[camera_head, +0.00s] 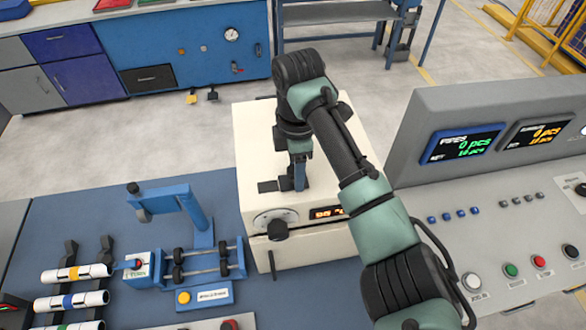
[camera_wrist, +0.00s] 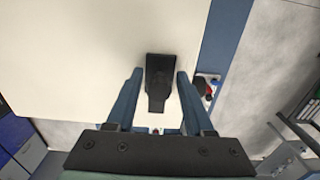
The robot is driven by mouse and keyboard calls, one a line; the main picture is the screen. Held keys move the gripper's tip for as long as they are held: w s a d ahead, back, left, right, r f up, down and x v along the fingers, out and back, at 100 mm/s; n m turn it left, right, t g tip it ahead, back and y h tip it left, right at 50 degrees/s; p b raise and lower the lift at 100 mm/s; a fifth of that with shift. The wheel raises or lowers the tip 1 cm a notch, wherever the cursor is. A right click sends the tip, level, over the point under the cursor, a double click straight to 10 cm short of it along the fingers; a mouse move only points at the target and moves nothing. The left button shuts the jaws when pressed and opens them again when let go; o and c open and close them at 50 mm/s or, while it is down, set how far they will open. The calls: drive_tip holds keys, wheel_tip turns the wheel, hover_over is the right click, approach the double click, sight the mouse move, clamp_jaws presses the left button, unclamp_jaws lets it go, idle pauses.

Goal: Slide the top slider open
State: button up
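The cream box (camera_head: 258,145) stands at the middle of the head view, with a dial and an orange display on its front. The top slider's black handle (camera_wrist: 159,84) shows on the cream top in the wrist view; its dark end shows beside my gripper in the head view (camera_head: 269,186). My gripper (camera_wrist: 160,74) has its blue fingers apart, one on each side of the handle, with a narrow gap on both sides. In the head view my gripper (camera_head: 299,183) points down at the box top, and my arm hides part of the top.
A blue fixture with rollers (camera_head: 205,262) stands left of the box. White pipes with coloured bands (camera_head: 75,273) lie on a rack at the far left. A grey control console (camera_head: 500,220) with screens and buttons stands right. The box's front knob (camera_head: 277,230) sticks out.

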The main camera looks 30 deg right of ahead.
drive_tip(key=shift+o, duration=0.4)
drive_tip(key=shift+a, duration=0.1)
drive_tip(key=shift+r, duration=0.25)
wheel_tip(320, 180, up, 12)
drive_tip(key=shift+r, duration=0.25)
